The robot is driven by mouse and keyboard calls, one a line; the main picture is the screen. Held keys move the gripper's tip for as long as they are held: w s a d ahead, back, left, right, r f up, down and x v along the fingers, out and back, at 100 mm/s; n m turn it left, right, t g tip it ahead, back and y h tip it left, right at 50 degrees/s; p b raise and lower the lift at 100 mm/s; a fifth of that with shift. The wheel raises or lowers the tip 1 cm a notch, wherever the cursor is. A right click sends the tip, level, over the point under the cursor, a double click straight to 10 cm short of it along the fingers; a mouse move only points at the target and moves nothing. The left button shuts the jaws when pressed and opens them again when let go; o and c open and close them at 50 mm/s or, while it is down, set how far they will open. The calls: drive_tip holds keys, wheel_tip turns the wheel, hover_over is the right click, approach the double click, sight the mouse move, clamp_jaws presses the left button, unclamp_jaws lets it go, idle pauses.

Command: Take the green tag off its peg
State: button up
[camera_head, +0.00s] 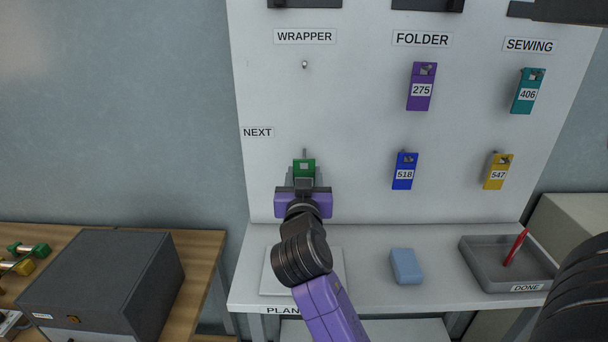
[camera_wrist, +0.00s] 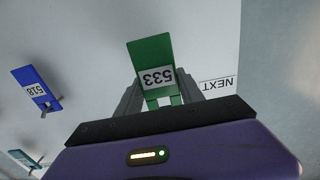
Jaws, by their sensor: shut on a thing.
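The green tag (camera_head: 304,167) is at the NEXT row under the WRAPPER column of the white board. In the wrist view the green tag (camera_wrist: 151,60) shows the number 533, upside down, between my fingers. My gripper (camera_head: 304,184) is shut on the tag's lower part. In the head view a thin peg (camera_head: 304,153) stands up just above the tag's top edge. Whether the tag's hole is still around the peg cannot be told.
An empty peg (camera_head: 304,64) is under WRAPPER. Purple tag 275 (camera_head: 421,100), teal tag 406 (camera_head: 527,104), blue tag 518 (camera_head: 404,182) and yellow tag 547 (camera_head: 497,182) hang to the right. Below are a blue block (camera_head: 405,266) and a grey DONE tray (camera_head: 480,270) holding a red pen.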

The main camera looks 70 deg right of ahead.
drive_tip(key=shift+b+v, duration=0.4)
drive_tip(key=shift+v, duration=1.45)
